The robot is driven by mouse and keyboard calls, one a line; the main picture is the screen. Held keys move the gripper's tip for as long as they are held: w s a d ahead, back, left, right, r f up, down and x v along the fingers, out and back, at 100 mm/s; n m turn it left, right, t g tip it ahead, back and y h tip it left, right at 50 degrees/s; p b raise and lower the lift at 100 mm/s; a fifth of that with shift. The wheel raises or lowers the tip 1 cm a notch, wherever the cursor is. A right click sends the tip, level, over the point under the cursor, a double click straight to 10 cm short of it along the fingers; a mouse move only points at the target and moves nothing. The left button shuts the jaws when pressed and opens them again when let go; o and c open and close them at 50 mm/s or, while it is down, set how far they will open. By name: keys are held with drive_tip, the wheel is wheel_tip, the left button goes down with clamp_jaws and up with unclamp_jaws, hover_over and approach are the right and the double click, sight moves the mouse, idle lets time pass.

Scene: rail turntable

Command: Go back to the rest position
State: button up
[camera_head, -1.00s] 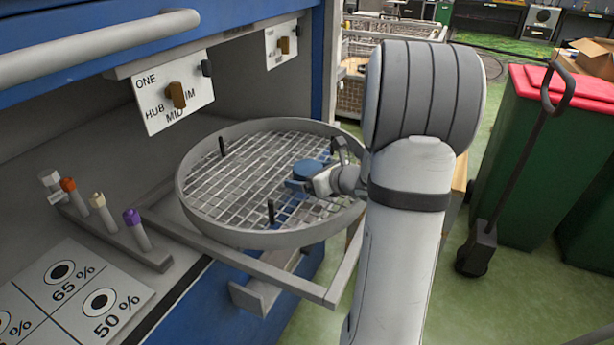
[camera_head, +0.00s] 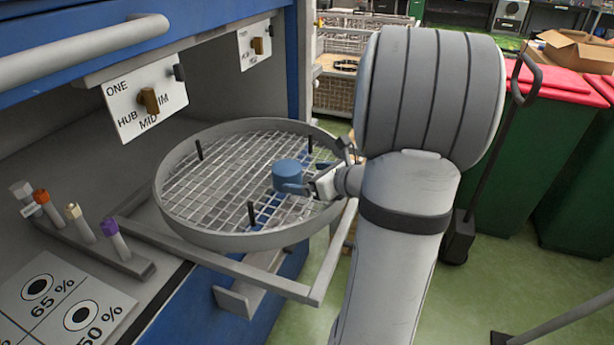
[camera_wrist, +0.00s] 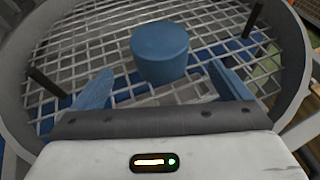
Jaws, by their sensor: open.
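My gripper (camera_head: 303,188) is over the right part of the round wire-mesh turntable (camera_head: 165,205). In the wrist view my gripper (camera_wrist: 160,85) has its two blue fingers spread apart. A blue cylinder (camera_head: 288,174) stands on the mesh; in the wrist view the blue cylinder (camera_wrist: 160,52) is just ahead of the fingers, centred between them, with a visible gap on each side. In the head view one finger overlaps the cylinder's lower edge, and I cannot tell whether they touch. The head view hides part of my gripper behind my arm.
Black posts (camera_head: 199,149) rise from the turntable. A sign with a knob (camera_head: 148,100) hangs behind it. A rack of coloured-cap tubes (camera_head: 90,235) and a percentage card (camera_head: 62,300) lie left. A grey frame (camera_head: 240,272) runs in front; green bins (camera_head: 535,150) stand right, with open floor between.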

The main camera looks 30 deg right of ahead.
drive_tip(key=a+r+n+g+y, duration=0.1)
drive_tip(key=a+n, duration=0.1)
drive_tip(key=a, duration=0.1)
drive_tip(key=s+a+r+n+g+p, duration=0.1)
drive_tip(key=a+n, duration=0.2)
drive_tip(key=s+a+r+n+g+y+p, duration=0.1)
drive_tip(key=a+n, duration=0.1)
drive_tip(key=a, duration=0.2)
drive_tip(key=shift+s+a+g+y, duration=0.1)
drive_tip(key=shift+g+y, duration=0.2)
drive_tip(key=s+a+r+n+g+h+p, duration=0.1)
drive_tip(key=s+a+r+n+g+p, duration=0.15)
drive_tip(key=s+a+n, duration=0.45)
drive_tip(key=s+a+r+n+g+h+p, duration=0.15)
drive_tip(key=s+a+n+g, duration=0.25)
drive_tip(key=n, duration=0.5)
drive_tip(key=s+d+r+n+h+p, duration=0.1)
drive_tip(key=s+r+n+h+p, duration=0.2)
drive_tip(key=n, duration=0.6)
drive_tip(key=shift+s+d+r+h+p, duration=0.3)
drive_tip(key=shift+s+d+r+h, duration=0.25)
drive_tip(key=shift+s, duration=0.65)
drive_tip(key=shift+a+f, duration=0.1)
drive_tip(key=shift+a, duration=0.05)
